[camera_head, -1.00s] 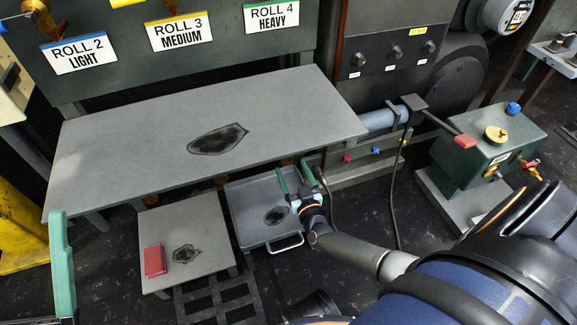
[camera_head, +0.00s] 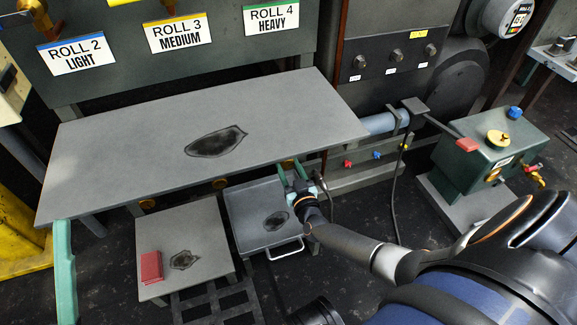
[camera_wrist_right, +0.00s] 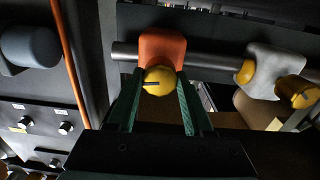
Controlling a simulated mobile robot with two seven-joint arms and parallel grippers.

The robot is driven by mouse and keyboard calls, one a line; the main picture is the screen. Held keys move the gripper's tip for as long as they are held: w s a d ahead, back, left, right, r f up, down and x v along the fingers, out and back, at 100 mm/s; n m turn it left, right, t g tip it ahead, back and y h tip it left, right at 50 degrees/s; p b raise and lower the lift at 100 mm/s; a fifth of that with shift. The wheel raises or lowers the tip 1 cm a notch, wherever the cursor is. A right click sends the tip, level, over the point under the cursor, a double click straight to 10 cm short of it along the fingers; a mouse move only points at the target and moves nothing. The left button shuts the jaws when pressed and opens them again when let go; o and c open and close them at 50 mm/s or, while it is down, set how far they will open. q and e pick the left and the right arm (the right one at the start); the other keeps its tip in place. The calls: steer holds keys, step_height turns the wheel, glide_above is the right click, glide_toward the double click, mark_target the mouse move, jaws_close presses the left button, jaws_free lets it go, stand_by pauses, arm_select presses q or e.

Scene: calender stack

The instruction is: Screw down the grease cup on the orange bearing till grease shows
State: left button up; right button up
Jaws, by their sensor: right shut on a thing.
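In the right wrist view the orange bearing (camera_wrist_right: 162,47) sits on a grey shaft. Its yellow round grease cup (camera_wrist_right: 159,80), with a dark line across its face, is between the green fingers of my right gripper (camera_wrist_right: 158,96), which is shut on it. In the head view my right gripper (camera_head: 290,173) reaches under the front edge of the big grey table, which hides the bearing and cup.
The big grey table (camera_head: 290,115) overhangs my right gripper. Below are a metal tray (camera_head: 250,205) and a small stand (camera_head: 205,255) with a red block (camera_head: 151,267). A light bearing (camera_wrist_right: 275,65) with yellow cups is right of the orange one. A green box (camera_head: 480,160) stands at right.

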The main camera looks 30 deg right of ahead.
jaws_close()
steer(key=m, duration=0.4)
steer(key=shift+m+b, duration=0.3)
steer(key=shift+m, duration=1.5)
steer(key=o, duration=0.7)
jaws_free()
